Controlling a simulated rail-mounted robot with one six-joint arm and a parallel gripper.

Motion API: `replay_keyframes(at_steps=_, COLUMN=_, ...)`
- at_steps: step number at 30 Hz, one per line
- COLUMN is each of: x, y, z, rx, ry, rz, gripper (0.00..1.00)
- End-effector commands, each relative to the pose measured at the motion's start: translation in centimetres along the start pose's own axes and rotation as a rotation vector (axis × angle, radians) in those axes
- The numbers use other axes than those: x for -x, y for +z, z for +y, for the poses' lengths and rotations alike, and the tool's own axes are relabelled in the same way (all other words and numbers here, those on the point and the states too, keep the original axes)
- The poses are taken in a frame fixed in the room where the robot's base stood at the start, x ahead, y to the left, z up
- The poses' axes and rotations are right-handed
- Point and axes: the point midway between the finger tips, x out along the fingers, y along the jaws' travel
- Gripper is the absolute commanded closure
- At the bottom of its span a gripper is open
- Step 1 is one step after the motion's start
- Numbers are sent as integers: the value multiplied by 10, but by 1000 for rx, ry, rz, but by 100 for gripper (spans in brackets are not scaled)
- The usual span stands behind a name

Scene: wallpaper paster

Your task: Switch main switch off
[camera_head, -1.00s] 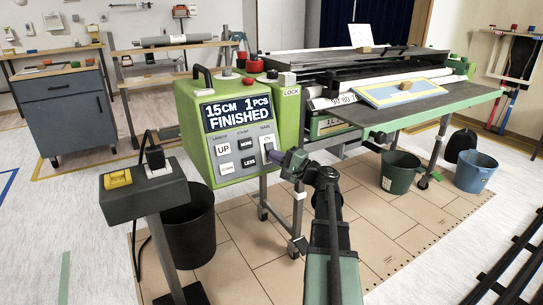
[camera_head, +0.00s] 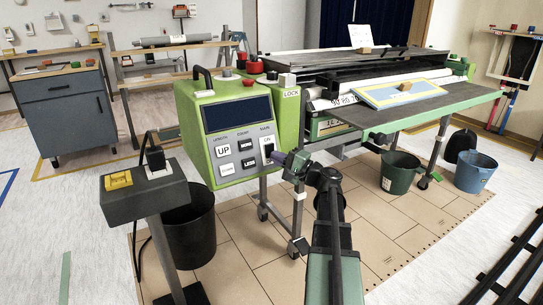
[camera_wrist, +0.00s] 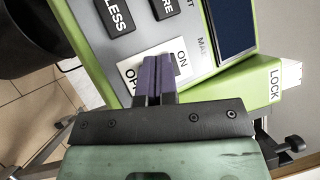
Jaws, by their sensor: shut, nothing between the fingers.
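The main switch (camera_head: 268,147) is at the right end of the button row on the green control box (camera_head: 202,165). Its ON/OFF plate (camera_wrist: 182,56) shows in the wrist view, with the fingers over its middle, so the lever itself is mostly hidden. The display (camera_head: 236,113) above the buttons is dark and blank. My gripper (camera_head: 282,160) is at the right edge of the panel, close in front of the switch. In the wrist view its purple fingers (camera_wrist: 154,68) are together, with nothing between them. I cannot tell whether they touch the switch.
A post with a yellow switch and plug box (camera_head: 145,187) stands front left. The pasting machine's table (camera_head: 420,110) extends right. A black bin (camera_head: 188,235) stands under the box.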

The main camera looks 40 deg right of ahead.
Motion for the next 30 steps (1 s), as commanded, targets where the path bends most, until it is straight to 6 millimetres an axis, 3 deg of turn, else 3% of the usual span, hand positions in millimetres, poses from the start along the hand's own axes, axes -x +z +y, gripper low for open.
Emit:
replay_keyframes(at_steps=7, x=4, y=4, z=-4, rx=0, ry=0, rz=1, gripper=100)
replay_keyframes(at_steps=21, x=34, y=26, z=-26, rx=0, ry=0, rz=0, gripper=100)
replay_keyframes(at_steps=30, x=35, y=25, z=-25, rx=0, ry=0, rz=0, gripper=100)
